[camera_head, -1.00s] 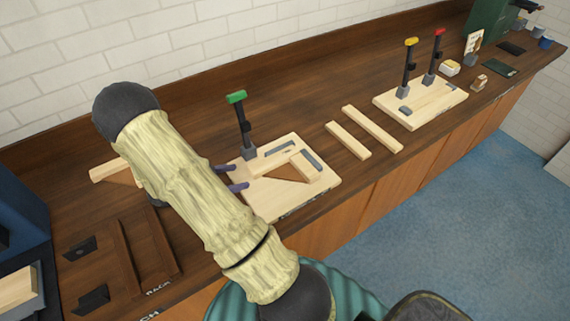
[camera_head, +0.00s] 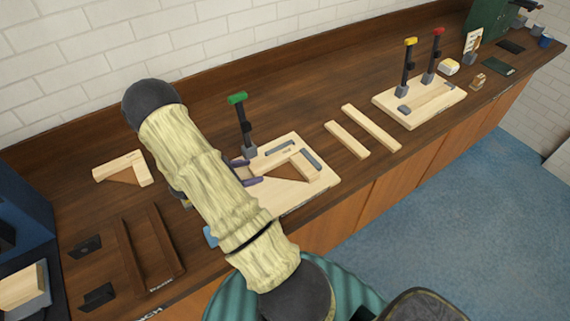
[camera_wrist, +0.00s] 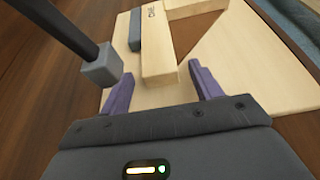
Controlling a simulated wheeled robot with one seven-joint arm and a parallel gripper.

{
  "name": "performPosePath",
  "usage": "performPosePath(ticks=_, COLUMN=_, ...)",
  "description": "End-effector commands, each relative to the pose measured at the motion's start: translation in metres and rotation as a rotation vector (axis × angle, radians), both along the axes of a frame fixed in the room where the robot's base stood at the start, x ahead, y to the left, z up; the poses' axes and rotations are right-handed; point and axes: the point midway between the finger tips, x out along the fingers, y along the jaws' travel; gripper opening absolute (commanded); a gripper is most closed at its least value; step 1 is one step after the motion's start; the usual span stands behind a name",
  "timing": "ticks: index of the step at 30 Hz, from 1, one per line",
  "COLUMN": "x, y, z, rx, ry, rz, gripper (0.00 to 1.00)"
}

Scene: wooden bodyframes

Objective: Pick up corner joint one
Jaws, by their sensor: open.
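An L-shaped pale wooden corner joint with a brown triangular inset (camera_head: 279,170) lies on the light board (camera_head: 310,190) beside the green-topped clamp (camera_head: 241,120). A similar L-shaped corner piece (camera_head: 124,170) lies on the bench at the left; I cannot tell which is number one. My gripper (camera_head: 246,172) is open at the left edge of the board. In the wrist view its purple fingers (camera_wrist: 160,78) stand apart on either side of the near end of the joint's wooden bar (camera_wrist: 158,50). Whether they touch it is unclear.
The clamp's grey foot (camera_wrist: 102,66) is close to my left finger in the wrist view. Two loose wooden strips (camera_head: 371,128) lie right of the board. A second board (camera_head: 420,103) holds a yellow-topped and a red-topped clamp. A dark rack (camera_head: 149,250) is at the front left.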

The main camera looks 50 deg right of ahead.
Motion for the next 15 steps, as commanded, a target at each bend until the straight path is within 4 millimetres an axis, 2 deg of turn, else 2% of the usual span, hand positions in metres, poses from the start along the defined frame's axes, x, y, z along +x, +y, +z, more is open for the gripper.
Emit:
performPosePath(ticks=5, x=0.0001, y=0.0002, z=0.0002, rx=0.000, ry=0.000, rz=0.000, gripper=0.64)
performPosePath(ticks=6, x=0.0001, y=0.0002, z=0.0002, rx=0.000, ry=0.000, rz=0.000, gripper=0.60)
performPosePath(ticks=15, x=0.0002, y=0.0003, z=0.0002, rx=0.000, ry=0.000, rz=0.000, gripper=0.01)
